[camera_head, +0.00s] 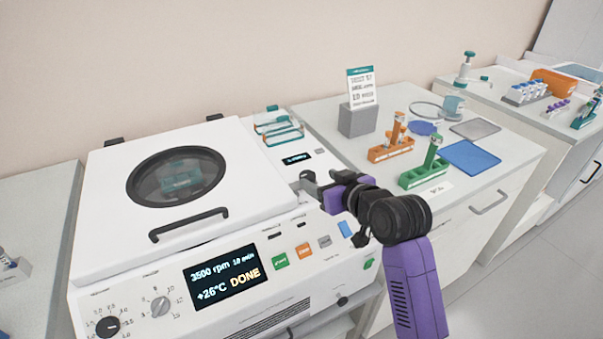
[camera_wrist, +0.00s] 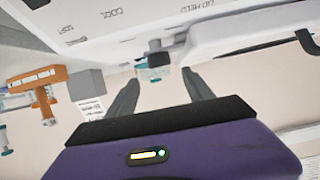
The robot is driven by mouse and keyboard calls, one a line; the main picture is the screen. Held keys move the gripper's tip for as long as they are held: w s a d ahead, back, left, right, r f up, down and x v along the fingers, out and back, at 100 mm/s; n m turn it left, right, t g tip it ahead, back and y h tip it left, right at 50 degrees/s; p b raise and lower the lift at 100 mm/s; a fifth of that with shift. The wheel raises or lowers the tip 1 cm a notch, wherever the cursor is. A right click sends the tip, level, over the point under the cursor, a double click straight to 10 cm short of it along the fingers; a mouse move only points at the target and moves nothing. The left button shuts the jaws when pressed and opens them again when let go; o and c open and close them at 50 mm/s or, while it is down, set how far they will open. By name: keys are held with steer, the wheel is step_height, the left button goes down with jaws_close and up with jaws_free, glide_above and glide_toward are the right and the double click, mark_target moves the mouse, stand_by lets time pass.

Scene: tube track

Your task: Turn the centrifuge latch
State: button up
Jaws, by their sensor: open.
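The white centrifuge (camera_head: 215,225) has its lid (camera_head: 110,190) down, with a round window and a dark handle (camera_head: 188,225). Its screen (camera_head: 223,277) reads 3500 rpm and DONE. My gripper (camera_head: 304,184) is at the right side of the lid, just above the front panel. In the wrist view its two dark fingers (camera_wrist: 160,77) are spread with nothing between their tips. A small dark grey part (camera_wrist: 158,48), which looks like the latch, shows just beyond them, roughly between the fingers. I cannot tell whether they touch it. In the head view the gripper hides that spot.
A teal and orange tube rack (camera_head: 283,133) sits behind the gripper on the machine's right side. To the right, a bench holds an orange rack (camera_head: 392,152), a green rack (camera_head: 424,176), a sign on a grey block (camera_head: 358,120) and a blue mat (camera_head: 472,158).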

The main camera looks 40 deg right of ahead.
mark_target(308, 175)
steer(key=shift+x, duration=3.85)
steer(key=shift+f, duration=0.15)
jaws_close()
